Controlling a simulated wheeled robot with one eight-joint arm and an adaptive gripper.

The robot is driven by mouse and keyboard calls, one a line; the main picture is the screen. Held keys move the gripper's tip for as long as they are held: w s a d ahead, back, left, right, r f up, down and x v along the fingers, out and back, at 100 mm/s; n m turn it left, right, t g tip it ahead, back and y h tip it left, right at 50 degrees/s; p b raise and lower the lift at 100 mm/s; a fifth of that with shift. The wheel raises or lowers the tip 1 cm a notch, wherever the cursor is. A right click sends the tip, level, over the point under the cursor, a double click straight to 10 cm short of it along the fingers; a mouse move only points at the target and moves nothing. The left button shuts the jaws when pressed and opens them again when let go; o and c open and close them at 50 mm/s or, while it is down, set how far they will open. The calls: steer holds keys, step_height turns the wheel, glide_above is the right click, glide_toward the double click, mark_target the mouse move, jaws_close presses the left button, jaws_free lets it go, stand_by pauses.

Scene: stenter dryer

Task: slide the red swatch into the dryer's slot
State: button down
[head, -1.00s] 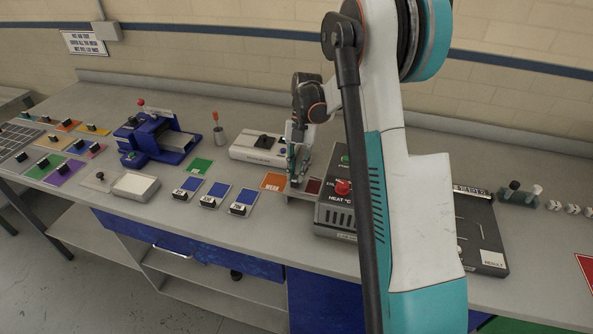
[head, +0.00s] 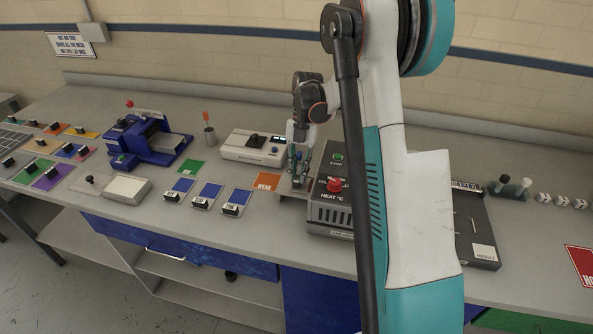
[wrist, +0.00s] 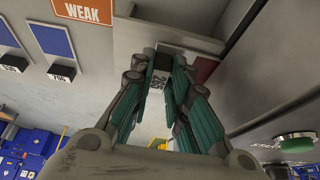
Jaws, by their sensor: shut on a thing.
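The dryer (head: 328,216) is a dark grey box with a red button, standing right of my gripper (head: 297,180) in the head view and partly hidden by my arm. A pale ledge (wrist: 140,40) sticks out from its left side. In the wrist view my gripper (wrist: 160,92) is shut on the black tab of the red swatch, whose white label (wrist: 157,82) shows between the fingers. A small dark red piece of the swatch (wrist: 206,70) shows past the fingers, by the dryer's side. The slot itself is hidden, so I cannot tell how far in the sheet is.
An orange WEAK card (head: 266,181) lies left of the ledge. Blue swatches (head: 208,192) with black tabs lie further left. A white device (head: 254,148) stands behind. A black RESULT board (head: 477,232) lies right of the dryer.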

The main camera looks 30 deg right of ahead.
mark_target(308, 185)
steer(key=shift+s+d, duration=0.15)
steer(key=shift+s+d, duration=0.75)
steer(key=shift+s, duration=0.05)
steer(key=shift+s+d, duration=0.1)
steer(key=shift+d, duration=0.05)
stand_by(0.6)
steer(key=c, duration=1.5)
jaws_free()
steer(key=shift+o, duration=0.2)
steer(key=shift+s+f, duration=0.1)
steer(key=shift+d, duration=0.1)
steer(key=v, duration=0.8)
steer(key=shift+w, duration=0.2)
